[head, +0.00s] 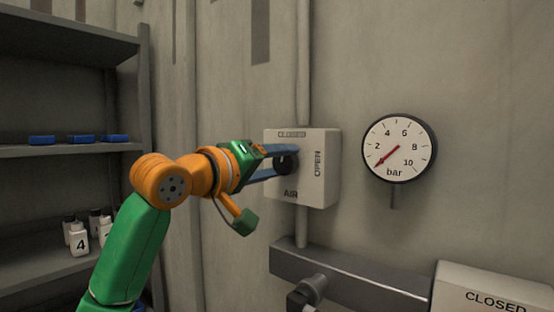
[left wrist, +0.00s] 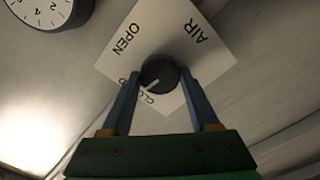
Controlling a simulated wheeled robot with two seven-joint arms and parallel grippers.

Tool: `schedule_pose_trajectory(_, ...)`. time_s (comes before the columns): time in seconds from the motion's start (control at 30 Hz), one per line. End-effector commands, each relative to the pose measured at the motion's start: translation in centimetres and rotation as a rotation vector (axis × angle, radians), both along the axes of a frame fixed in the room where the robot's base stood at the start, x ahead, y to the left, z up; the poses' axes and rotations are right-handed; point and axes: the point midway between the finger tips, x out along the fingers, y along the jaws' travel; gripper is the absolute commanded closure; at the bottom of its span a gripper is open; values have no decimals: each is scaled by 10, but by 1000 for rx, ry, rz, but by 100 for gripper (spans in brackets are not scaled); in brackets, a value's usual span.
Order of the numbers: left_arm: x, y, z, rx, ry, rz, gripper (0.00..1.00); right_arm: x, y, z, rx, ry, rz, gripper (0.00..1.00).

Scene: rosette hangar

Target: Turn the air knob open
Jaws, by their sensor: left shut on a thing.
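The air knob (head: 288,164) is a round black knob on the front of a pale box (head: 321,181) marked CLOSED at the top, OPEN at the right and AIR at the bottom. The knob also shows in the left wrist view (left wrist: 159,72), with its white mark pointing at the CLOSED label. My left gripper (head: 284,160) has its two blue fingers on either side of the knob and is shut on it. The fingers hide part of the knob and of the CLOSED label in the left wrist view. My right gripper is not in view.
A round bar gauge (head: 400,140) hangs right of the box, its red needle at the low end. A grey horizontal duct (head: 350,275) runs below, with another box marked CLOSED (head: 490,285) at lower right. A shelf (head: 70,149) with blue items and white bottles stands at left.

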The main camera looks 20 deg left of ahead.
Motion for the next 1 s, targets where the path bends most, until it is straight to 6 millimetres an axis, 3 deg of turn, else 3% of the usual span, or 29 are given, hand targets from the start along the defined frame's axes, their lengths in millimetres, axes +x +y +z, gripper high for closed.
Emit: schedule_pose_trajectory(1.0, 0, -2, 3, 895, -321, -1, 94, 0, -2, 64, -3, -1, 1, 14)
